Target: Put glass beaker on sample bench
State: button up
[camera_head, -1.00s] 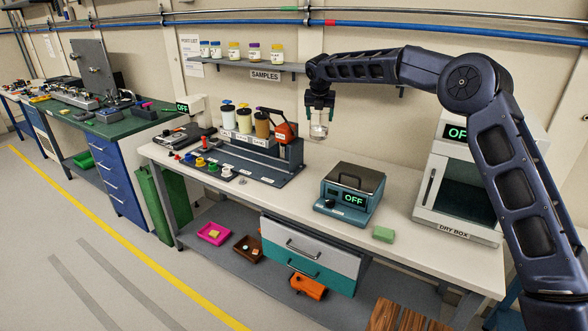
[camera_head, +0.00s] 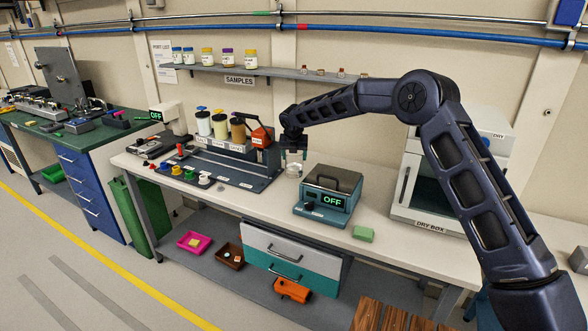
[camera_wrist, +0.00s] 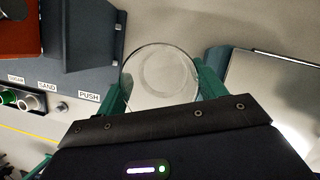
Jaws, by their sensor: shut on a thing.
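The clear glass beaker (camera_head: 294,170) is between the fingers of my gripper (camera_head: 293,158), which is shut on it. In the wrist view the round beaker (camera_wrist: 162,77) sits between two green fingers (camera_wrist: 165,92). The beaker is upright, low over the white-topped sample bench (camera_head: 395,225), in the gap between the dispenser rack and the teal hot-plate-like box. I cannot tell whether its base touches the bench top.
A teal box with an OFF display (camera_head: 325,197) stands close on the right. The dispenser rack (camera_head: 222,135) and its dark base stand on the left. A green sponge (camera_head: 363,234) and the dry box (camera_head: 420,190) are farther right. The samples shelf (camera_head: 290,72) is above.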

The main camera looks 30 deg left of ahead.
aim_at(294, 167)
jog(key=shift+f, duration=3.05)
jog(key=o, duration=1.1)
jog(key=shift+f, duration=0.1)
jog(key=shift+o, duration=0.2)
jog(key=v, duration=1.2)
